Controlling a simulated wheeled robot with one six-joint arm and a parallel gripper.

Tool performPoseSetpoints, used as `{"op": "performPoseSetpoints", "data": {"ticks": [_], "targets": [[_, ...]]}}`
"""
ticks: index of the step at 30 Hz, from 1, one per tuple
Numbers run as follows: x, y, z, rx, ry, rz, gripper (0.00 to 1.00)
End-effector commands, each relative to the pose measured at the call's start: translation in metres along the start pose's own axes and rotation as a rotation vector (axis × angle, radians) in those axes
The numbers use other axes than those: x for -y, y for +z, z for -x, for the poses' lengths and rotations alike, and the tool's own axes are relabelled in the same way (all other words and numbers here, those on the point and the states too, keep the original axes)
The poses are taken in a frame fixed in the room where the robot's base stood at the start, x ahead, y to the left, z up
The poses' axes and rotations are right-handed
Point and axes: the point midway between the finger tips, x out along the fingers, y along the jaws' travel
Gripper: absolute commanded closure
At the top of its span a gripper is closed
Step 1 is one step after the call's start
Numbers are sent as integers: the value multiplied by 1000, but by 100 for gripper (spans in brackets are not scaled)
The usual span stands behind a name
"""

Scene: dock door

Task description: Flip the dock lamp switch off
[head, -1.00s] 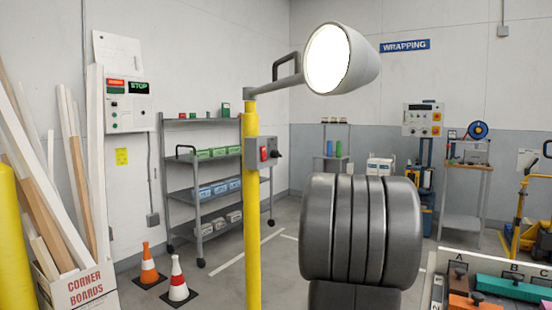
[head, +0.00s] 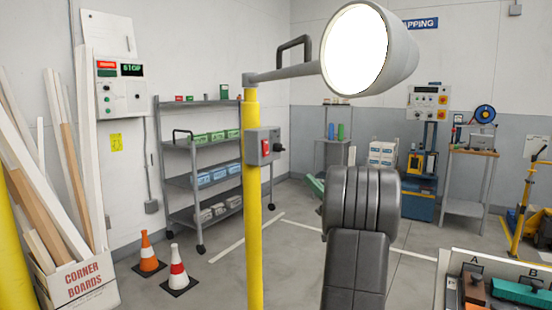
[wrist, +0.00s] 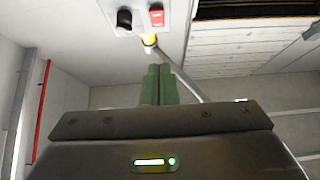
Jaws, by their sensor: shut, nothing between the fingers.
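The dock lamp (head: 357,50) is lit, its face bright white, on an arm from a yellow post (head: 252,210). A grey switch box (head: 255,148) on the post carries a red rocker switch (head: 265,146) and a black knob (head: 278,147). In the wrist view the red switch (wrist: 157,16) and black knob (wrist: 124,20) are at the top, beyond my fingertips. My gripper (wrist: 158,70) has green fingers, shut together with nothing between them and apart from the switch. In the head view, the green fingers (head: 314,186) show left of my arm, which hides the rest.
A grey shelf rack (head: 205,180) with green and blue boxes stands behind the post. Two cones (head: 176,270) and a corner-boards box (head: 80,285) with long boards are at left. A wall panel (head: 120,87) reads STOP. A tray (head: 490,260) of colored blocks is at lower right.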

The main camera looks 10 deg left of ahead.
Motion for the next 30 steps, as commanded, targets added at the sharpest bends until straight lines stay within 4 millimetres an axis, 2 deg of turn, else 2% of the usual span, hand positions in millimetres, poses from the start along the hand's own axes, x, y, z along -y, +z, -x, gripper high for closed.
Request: {"op": "performPoseSetpoints", "data": {"ticks": [8, 11, 23, 25, 30], "targets": [[0, 0, -8, 0, 0, 1, 100], [1, 0, -22, 1, -2, 1, 100], [1, -1, -106, 0, -2, 0, 100], [0, 11, -112, 1, 0, -1, 100], [0, 24, -124, 1, 1, -1, 100]]}}
